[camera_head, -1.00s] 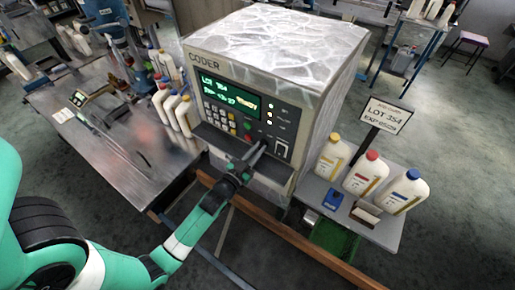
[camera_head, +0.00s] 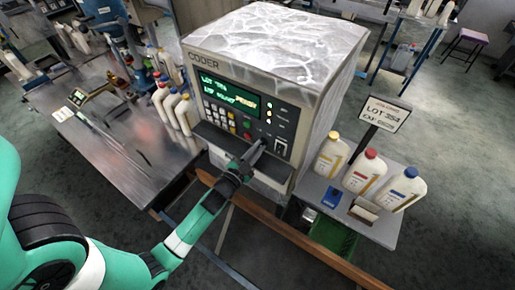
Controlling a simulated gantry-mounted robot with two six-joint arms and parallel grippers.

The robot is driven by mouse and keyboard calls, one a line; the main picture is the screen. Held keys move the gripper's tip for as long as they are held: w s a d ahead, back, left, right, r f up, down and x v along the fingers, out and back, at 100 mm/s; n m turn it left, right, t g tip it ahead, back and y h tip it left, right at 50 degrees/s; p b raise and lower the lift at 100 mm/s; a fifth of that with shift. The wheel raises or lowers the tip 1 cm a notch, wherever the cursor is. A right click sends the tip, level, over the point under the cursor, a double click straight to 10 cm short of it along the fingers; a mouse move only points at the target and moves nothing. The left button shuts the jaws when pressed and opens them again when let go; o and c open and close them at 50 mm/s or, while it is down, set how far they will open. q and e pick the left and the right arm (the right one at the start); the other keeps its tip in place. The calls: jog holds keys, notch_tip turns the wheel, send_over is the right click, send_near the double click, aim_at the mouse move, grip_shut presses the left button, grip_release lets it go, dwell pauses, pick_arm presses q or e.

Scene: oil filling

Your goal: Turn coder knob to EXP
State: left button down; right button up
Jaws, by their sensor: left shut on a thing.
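The coder (camera_head: 285,65) is a large box with a cream front panel and a whitish patterned top. Its green-lit display (camera_head: 229,93) shows two lines of text, too blurred to read fully. A keypad (camera_head: 217,115) and small round lights (camera_head: 271,112) sit on the panel. My left gripper (camera_head: 261,146) is at the lower right of the panel, its fingers shut on the coder knob, which they mostly hide. My right gripper is not in view.
A sign (camera_head: 384,113) reading LOT and EXP stands behind a side shelf (camera_head: 316,186) with white bottles (camera_head: 367,171) and a blue item (camera_head: 337,198). A metal bench (camera_head: 120,150) with more bottles (camera_head: 177,110) is at the left. A brown rail (camera_head: 285,228) runs below the coder.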

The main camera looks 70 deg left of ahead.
pick_arm(q)
jog(key=c, duration=0.9)
grip_release()
jog(key=b+v, duration=0.3)
jog(key=v, duration=0.8)
jog(key=shift+s+d, duration=0.2)
jog(key=shift+s, duration=0.1)
